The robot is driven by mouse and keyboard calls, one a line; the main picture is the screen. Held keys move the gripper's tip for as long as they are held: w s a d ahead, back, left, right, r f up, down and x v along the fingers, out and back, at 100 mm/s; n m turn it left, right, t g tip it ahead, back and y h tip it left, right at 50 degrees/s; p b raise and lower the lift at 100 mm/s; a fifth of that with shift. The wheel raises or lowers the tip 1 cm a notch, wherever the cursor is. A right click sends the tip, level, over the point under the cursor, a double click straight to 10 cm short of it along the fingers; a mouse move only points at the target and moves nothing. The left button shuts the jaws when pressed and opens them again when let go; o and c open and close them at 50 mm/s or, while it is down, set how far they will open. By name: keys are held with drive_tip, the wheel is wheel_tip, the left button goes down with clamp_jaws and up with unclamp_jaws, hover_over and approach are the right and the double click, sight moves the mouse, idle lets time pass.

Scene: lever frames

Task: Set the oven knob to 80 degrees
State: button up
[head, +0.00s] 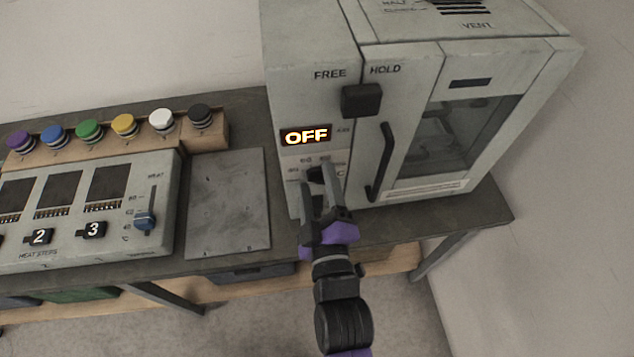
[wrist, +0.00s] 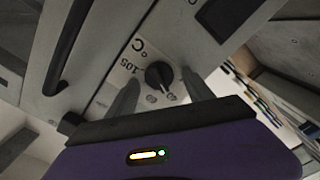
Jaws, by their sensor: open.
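The oven (head: 395,120) is a grey box at the right of the bench, with a lit display (head: 306,135) that reads OFF. Its black round knob (wrist: 159,76) shows in the wrist view, with a light pointer line and printed marks around it, 105 and °C among them. In the head view the knob (head: 316,173) is partly hidden behind my fingers. My gripper (wrist: 160,92) is open, with its two grey fingers on either side of the knob and slightly short of it in the picture. I cannot tell whether they touch it. My gripper also shows in the head view (head: 318,192).
A black FREE/HOLD switch (head: 361,99) sits above the knob, and a black door handle (head: 380,162) is to its right. A bare metal plate (head: 228,203) lies left of the oven. A heat-steps panel (head: 90,208) and several coloured buttons (head: 124,124) are farther left.

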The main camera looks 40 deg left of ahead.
drive_tip(key=shift+c, duration=0.4)
clamp_jaws()
drive_tip(key=m+b, duration=0.1)
drive_tip(key=m, duration=0.2)
drive_tip(key=shift+d+m, duration=0.1)
drive_tip(key=shift+m, duration=0.2)
drive_tip(key=m, duration=0.5)
drive_tip(key=shift+w+r+m+b, duration=0.1)
drive_tip(key=shift+m+b, duration=0.2)
drive_tip(key=shift+b, duration=0.05)
drive_tip(key=m, duration=0.4)
drive_tip(key=shift+d+p, duration=0.1)
drive_tip(key=shift+p, duration=0.2)
drive_tip(key=shift+w+m+p, duration=0.1)
drive_tip(key=shift+m+p, duration=0.25)
drive_tip(key=shift+m, duration=1.95)
